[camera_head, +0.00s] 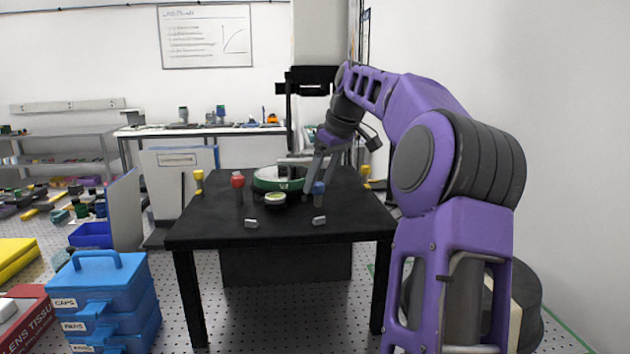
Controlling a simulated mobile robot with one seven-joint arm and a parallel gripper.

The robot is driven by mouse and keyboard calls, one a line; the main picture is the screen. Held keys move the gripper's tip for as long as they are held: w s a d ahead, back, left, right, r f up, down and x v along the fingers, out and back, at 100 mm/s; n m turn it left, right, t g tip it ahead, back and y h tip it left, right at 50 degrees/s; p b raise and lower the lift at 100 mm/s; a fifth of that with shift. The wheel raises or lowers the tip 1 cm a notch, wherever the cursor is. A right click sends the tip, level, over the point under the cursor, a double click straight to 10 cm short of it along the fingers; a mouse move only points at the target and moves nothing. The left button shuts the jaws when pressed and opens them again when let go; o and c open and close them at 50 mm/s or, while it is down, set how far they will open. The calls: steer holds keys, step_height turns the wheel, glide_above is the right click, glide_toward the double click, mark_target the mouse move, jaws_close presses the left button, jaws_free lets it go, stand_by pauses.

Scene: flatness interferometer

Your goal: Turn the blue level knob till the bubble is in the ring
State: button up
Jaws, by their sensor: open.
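The blue level knob (318,188) stands near the front right of the black table, on a dark post. A red knob (238,180) stands to its left. A small round pale-topped piece (275,198), which may be the bubble level, sits between them at the front of a green-rimmed round instrument (262,182). The bubble and ring are too small to make out. My gripper (312,190) is open and points down at the blue knob, its fingers just above or beside it. I cannot tell whether they touch it.
Yellow knobs (198,178) stand at the table's sides. Two small grey blocks (251,223) lie near the front edge of the black table (200,228). Blue cases (105,290) stand on the floor at left.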

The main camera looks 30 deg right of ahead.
jaws_close()
stand_by(0.4)
steer(key=m, duration=0.1)
steer(key=m+h, duration=0.1)
steer(key=m, duration=0.2)
steer(key=shift+a+m+h, duration=0.25)
steer(key=shift+m+h, duration=0.05)
steer(key=shift+h, duration=0.1)
steer(key=shift+m+h+p, duration=0.3)
steer(key=shift+m+h, duration=0.4)
steer(key=shift+m, duration=1.3)
jaws_free()
